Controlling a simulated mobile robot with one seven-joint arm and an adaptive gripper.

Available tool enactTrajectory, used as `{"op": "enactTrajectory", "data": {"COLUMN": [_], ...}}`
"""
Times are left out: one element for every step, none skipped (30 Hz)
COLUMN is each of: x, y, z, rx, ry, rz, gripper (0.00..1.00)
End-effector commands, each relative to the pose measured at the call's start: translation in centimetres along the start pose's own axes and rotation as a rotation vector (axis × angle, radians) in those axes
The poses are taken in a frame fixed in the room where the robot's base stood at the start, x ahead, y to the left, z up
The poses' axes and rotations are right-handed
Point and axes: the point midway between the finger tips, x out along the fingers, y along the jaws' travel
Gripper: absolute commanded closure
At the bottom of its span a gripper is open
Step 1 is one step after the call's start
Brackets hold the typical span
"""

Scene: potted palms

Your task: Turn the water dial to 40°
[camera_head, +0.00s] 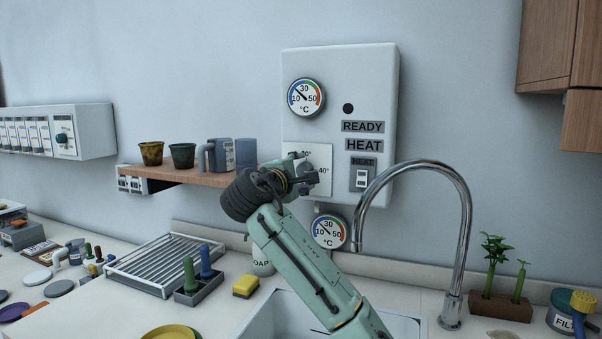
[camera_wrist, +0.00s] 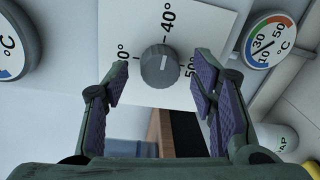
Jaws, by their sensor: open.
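The water dial is a grey round knob (camera_wrist: 160,66) on a white plate (camera_wrist: 205,25) in the wrist view. A 40° label stands above it, 50° to its right, and a partly hidden label to its left. A small pale mark on the knob appears to point up, roughly towards 40°; its exact angle is hard to read. My gripper (camera_wrist: 159,80) is open, its purple-padded fingers on either side of the knob with gaps showing. In the head view my gripper (camera_head: 302,176) is at the plate (camera_head: 322,155) and hides the knob.
The white heater box (camera_head: 340,90) carries an upper gauge (camera_head: 305,98) and a HEAT switch (camera_head: 362,179). A lower gauge (camera_head: 329,231) hangs below. The tap (camera_head: 466,230) arches close on the right. A wooden shelf (camera_head: 190,178) with pots and jugs stands left.

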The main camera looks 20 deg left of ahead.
Motion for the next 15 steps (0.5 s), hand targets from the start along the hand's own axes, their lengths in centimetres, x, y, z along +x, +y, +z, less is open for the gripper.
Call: {"op": "enactTrajectory", "data": {"x": [-0.8,-1.4,-2.2,-2.9,-3.5,-4.4,-5.1,-5.7,-6.6,-7.2,-7.7,-8.4,-8.9,-9.3,-9.8], "y": [0.1,0.1,0.1,0.1,0.1,0.1,0.1,0.1,0.0,0.1,0.1,0.0,0.0,0.0,0.1], "z": [-0.1,-0.1,-0.1,-0.1,-0.1,-0.1,-0.1,-0.1,-0.1,-0.1,-0.1,-0.1,-0.1,-0.1,-0.1], "rx": [0.001,0.001,0.001,0.001,0.001,0.001,0.000,0.000,0.000,0.001,0.001,0.001,0.001,0.001,0.001], "ry": [0.003,0.003,0.004,0.004,0.004,0.004,0.004,0.005,0.004,0.004,0.004,0.003,0.003,0.003,0.003], "rz": [0.003,0.004,0.004,0.004,0.005,0.004,0.004,0.004,0.003,0.003,0.003,0.003,0.003,0.003,0.003], "gripper": [0.48,0.48,0.48,0.48,0.48,0.48,0.48,0.48,0.48,0.48,0.48,0.48,0.48,0.48,0.48]}}
